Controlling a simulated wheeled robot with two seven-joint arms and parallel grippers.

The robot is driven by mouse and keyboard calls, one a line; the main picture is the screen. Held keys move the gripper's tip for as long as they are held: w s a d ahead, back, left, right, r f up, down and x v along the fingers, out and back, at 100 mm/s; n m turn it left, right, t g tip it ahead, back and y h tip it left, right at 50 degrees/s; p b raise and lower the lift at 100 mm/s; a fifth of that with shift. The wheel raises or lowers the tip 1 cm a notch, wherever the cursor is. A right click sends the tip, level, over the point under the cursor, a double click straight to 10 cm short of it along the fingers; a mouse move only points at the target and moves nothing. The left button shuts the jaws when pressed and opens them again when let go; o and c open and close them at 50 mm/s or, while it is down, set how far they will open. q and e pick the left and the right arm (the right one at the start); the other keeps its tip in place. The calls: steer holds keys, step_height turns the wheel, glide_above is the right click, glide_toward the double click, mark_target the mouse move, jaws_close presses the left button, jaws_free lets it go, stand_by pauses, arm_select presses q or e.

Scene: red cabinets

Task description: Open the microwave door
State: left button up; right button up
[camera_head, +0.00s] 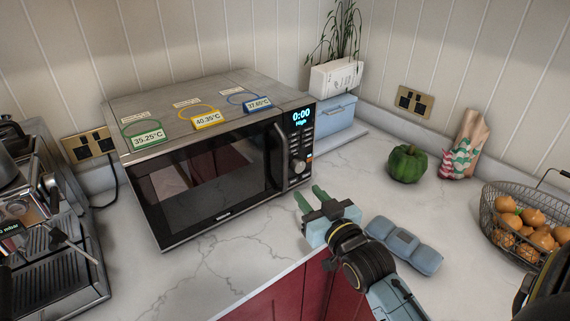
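The microwave (215,155) stands on the counter left of centre, with a dark glass door (205,180) that is shut. Its dark vertical door handle (281,156) is on the door's right side, beside the control panel with a lit display and a knob. My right gripper (311,196) comes in from the lower right. Its two green fingers are apart with nothing between them. They are in front of and below the handle, not touching it. My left gripper is not in view.
A coffee machine (50,225) stands at the left. A blue-grey segmented object (404,244) lies beside my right gripper. A green pepper (407,163) and a wire basket (510,222) of orange fruit are at the right. The counter before the microwave is clear.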

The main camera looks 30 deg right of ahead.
mark_target(286, 165)
steer(key=w, duration=0.4)
steer(key=w+d, duration=0.1)
steer(key=w, duration=0.8)
steer(key=shift+w+d+r, duration=0.15)
steer(key=shift+w+d, duration=0.05)
steer(key=shift+d, duration=0.15)
jaws_close()
